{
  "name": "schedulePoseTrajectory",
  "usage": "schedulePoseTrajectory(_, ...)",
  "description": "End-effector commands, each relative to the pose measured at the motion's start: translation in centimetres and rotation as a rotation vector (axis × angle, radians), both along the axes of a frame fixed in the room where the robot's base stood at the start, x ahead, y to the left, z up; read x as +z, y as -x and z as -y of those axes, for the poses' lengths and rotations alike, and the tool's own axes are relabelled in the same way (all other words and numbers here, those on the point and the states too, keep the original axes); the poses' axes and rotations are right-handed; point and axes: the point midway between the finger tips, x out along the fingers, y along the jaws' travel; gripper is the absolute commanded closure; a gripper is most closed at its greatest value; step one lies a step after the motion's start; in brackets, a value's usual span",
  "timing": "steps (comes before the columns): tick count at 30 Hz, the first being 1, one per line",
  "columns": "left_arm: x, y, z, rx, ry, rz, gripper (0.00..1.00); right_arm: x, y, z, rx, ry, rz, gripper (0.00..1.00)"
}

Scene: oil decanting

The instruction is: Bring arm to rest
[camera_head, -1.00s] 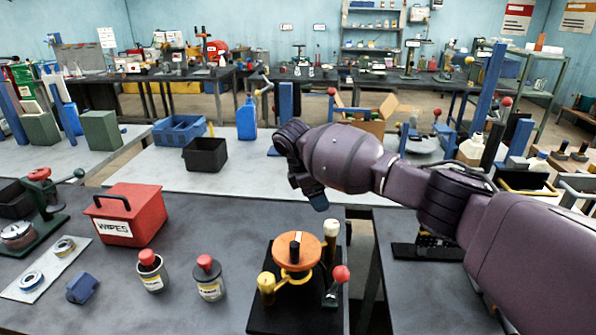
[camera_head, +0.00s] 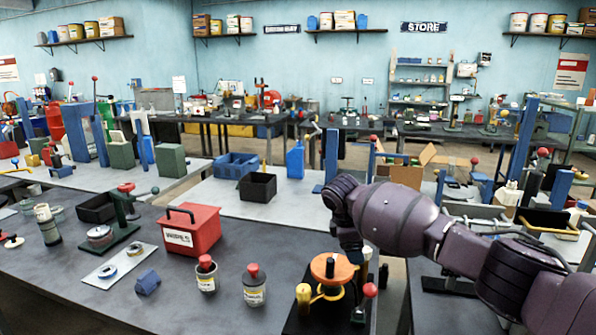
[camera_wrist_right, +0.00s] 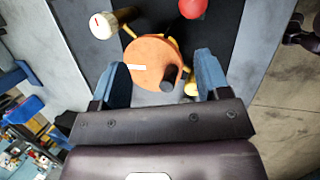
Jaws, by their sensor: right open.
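My right arm comes in from the right in the head view, and its gripper (camera_head: 359,250) points down above the back of an orange-topped device (camera_head: 331,267) on a black base at the table's front right. In the right wrist view, the two blue fingers (camera_wrist_right: 163,82) are spread apart with nothing held between them. The orange disc (camera_wrist_right: 150,62) lies below and beyond them, with a dark knob and yellow handles. My left gripper is not in view.
Two red-capped bottles (camera_head: 206,273) and a red wipes box (camera_head: 191,229) stand left of the device on the grey table (camera_head: 100,305). A black bin (camera_head: 258,187) and blue crate (camera_head: 236,165) sit on the bench behind. Some table surface between them is clear.

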Motion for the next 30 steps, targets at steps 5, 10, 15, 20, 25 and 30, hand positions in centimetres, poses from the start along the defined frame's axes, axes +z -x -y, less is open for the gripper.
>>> schedulePoseTrajectory(5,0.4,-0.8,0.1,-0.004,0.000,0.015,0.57,2.7,-2.5,-3.9,0.021,-0.135,0.256,0.31)
schedulePoseTrajectory(10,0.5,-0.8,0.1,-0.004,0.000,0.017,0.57,5.0,-3.5,-8.6,0.054,-0.334,0.476,0.31)
schedulePoseTrajectory(15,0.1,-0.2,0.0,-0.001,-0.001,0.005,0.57,5.0,-2.4,-12.3,0.059,-0.597,0.644,0.31)
schedulePoseTrajectory(20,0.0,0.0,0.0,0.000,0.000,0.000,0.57,4.1,-0.3,-13.7,0.025,-0.836,0.751,0.31)
schedulePoseTrajectory(25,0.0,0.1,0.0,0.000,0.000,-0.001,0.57,2.6,2.3,-13.1,-0.045,-1.044,0.838,0.31)
schedulePoseTrajectory(30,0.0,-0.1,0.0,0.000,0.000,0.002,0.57,0.8,5.2,-10.8,-0.134,-1.194,0.910,0.31)
